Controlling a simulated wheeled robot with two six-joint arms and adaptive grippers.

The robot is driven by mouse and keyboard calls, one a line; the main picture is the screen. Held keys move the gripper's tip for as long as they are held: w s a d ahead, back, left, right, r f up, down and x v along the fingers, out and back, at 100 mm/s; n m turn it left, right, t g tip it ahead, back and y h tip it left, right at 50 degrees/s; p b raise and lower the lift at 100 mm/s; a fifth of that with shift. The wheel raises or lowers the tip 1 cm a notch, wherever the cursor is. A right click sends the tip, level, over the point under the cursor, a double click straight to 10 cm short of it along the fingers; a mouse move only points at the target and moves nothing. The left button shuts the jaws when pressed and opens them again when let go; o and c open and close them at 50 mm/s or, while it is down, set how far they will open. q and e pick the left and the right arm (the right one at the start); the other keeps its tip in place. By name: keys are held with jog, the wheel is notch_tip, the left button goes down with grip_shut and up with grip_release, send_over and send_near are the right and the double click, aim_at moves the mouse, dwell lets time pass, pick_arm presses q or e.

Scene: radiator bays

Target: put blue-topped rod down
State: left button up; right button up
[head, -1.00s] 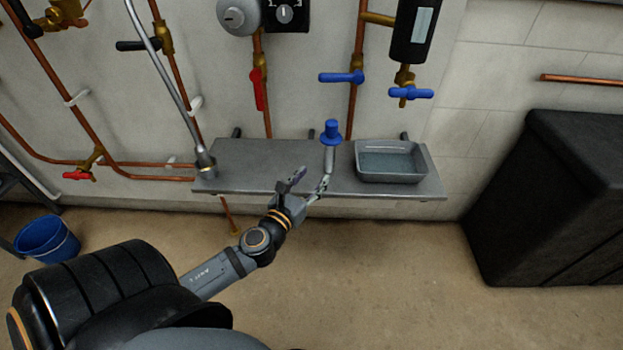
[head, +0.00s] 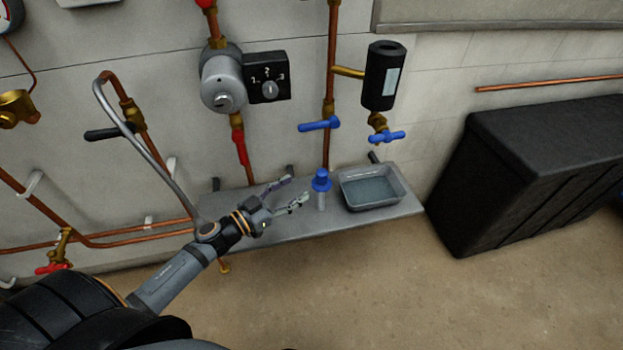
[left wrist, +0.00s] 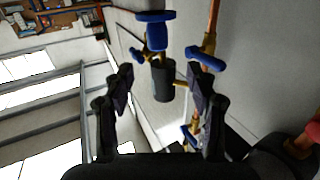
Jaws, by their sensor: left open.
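The blue-topped rod (head: 321,186) stands upright on the grey wall shelf (head: 285,226), left of the grey tray. Its blue cap and flange also show upside down at the top of the left wrist view (left wrist: 155,28), beyond the fingers. My left gripper (head: 290,191) is open and empty. Its fingertips are just left of the rod in the head view and look apart from it. In the left wrist view the two fingers are spread wide with nothing between their pads. My right gripper is out of view.
The grey tray (head: 372,190) sits on the shelf right of the rod. A bent grey metal tube (head: 143,143) rises near my left forearm. Copper pipes, a blue lever (head: 319,125) and a black canister (head: 383,77) are on the wall above. A black box (head: 540,170) stands at right.

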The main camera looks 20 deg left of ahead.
aim_at(318, 177)
pick_arm(q)
jog(key=p+x, duration=0.1)
jog(key=x, duration=0.4)
jog(key=shift+w+d, duration=0.1)
jog(key=shift+d, duration=0.1)
jog(key=x, duration=0.4)
jog(key=shift+w+d+f, duration=0.2)
jog(key=shift+f, duration=0.2)
jog(key=shift+w+d, duration=0.2)
jog(key=shift+w, duration=0.1)
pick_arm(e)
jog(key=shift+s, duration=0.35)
pick_arm(q)
jog(key=shift+c, duration=0.2)
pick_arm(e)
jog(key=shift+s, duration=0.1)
pick_arm(q)
jog(key=c, duration=0.5)
grip_shut()
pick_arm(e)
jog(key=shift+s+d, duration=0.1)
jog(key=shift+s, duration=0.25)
